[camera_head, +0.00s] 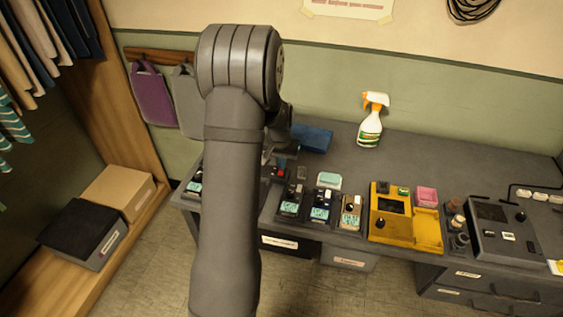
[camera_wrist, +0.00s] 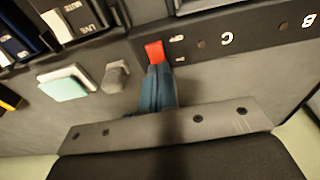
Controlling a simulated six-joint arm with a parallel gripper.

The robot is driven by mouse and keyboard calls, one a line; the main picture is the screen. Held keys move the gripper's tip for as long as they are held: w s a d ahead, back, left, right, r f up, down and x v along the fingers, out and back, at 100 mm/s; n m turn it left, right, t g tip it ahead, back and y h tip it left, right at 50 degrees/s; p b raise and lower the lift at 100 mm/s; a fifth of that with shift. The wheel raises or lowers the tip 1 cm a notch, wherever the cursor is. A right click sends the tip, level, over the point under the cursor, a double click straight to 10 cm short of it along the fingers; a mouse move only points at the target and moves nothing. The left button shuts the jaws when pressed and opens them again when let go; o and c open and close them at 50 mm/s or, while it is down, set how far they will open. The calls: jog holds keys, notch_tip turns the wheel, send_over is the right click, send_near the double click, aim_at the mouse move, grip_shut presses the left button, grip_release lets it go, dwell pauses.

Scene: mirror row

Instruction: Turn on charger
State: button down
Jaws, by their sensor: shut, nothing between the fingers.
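A dark panel (camera_wrist: 240,40) with white letters, upside down in the wrist view, carries a small red switch (camera_wrist: 155,51). It may be the charger, but I see no name on it. The red switch also shows in the head view (camera_head: 281,171), just right of my arm. My gripper (camera_wrist: 157,75) is shut and empty, its fingertips right at the red switch. I cannot tell whether they touch it or which way the switch is set. In the head view my arm hides much of the gripper and the panel.
Several handheld devices (camera_head: 321,207) with small screens stand right of the panel. A mint-and-white block (camera_head: 328,180) and a small grey block (camera_wrist: 116,76) lie close by. A yellow unit (camera_head: 393,231) stands farther right. A spray bottle (camera_head: 370,122) and blue box (camera_head: 314,138) stand behind.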

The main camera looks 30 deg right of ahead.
jog(key=shift+f, duration=0.2)
jog(key=shift+s, duration=0.1)
jog(key=shift+s+a+r, duration=0.15)
jog(key=shift+s+a, duration=0.3)
jog(key=shift+a, duration=0.05)
jog(key=shift+r, duration=0.1)
notch_tip(320, 180, up, 14)
jog(key=s+a, duration=0.1)
jog(key=shift+s+a, duration=0.2)
dwell(0.4)
